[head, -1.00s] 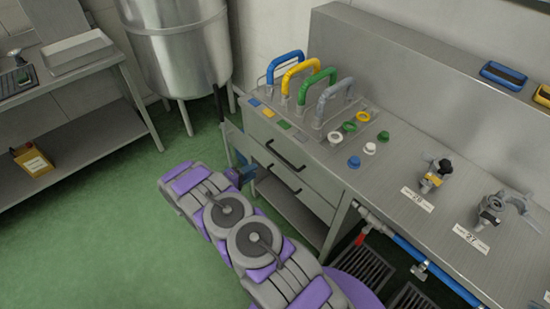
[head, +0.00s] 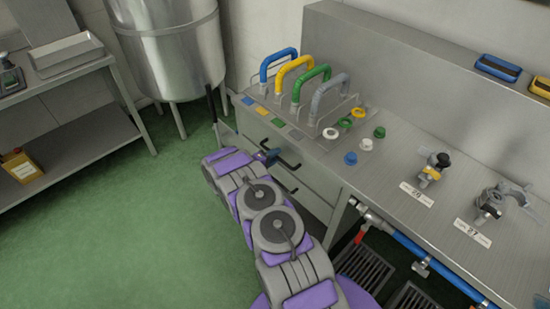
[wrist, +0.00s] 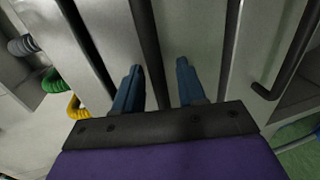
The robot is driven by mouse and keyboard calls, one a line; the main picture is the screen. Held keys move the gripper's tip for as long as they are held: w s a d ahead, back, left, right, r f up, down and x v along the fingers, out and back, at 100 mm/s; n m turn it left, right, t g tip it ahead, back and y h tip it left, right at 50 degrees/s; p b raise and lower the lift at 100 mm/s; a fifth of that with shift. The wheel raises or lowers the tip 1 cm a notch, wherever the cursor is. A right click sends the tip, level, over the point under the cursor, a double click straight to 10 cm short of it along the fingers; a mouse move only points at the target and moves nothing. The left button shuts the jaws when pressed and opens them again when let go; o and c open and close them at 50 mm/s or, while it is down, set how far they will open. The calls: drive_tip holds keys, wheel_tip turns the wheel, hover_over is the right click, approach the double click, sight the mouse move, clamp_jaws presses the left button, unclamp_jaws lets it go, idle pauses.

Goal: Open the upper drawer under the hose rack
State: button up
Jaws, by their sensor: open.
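The hose rack (head: 327,113) stands on the steel counter, with blue, yellow, green and grey hose loops. Below the counter are two pale grey drawers with black bar handles. The upper drawer (head: 312,172) looks shut. My gripper (head: 268,157) is at its handle (head: 289,160), partly covering it in the head view. In the wrist view my gripper (wrist: 159,70) is open, its two blue fingers on either side of the upper handle (wrist: 148,45), with gaps visible on both sides. The lower drawer's handle (wrist: 288,55) is at the right there.
Several coloured caps (head: 351,158) lie on the counter beside the rack. Two valves (head: 432,168) sit further right. A steel tank (head: 170,50) stands behind left of the cabinet. A side table (head: 75,75) is at the left. The green floor left of my arm is clear.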

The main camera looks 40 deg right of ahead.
drive_tip(key=shift+d, duration=0.45)
drive_tip(key=shift+f, duration=0.1)
drive_tip(key=shift+a, duration=0.1)
clamp_jaws()
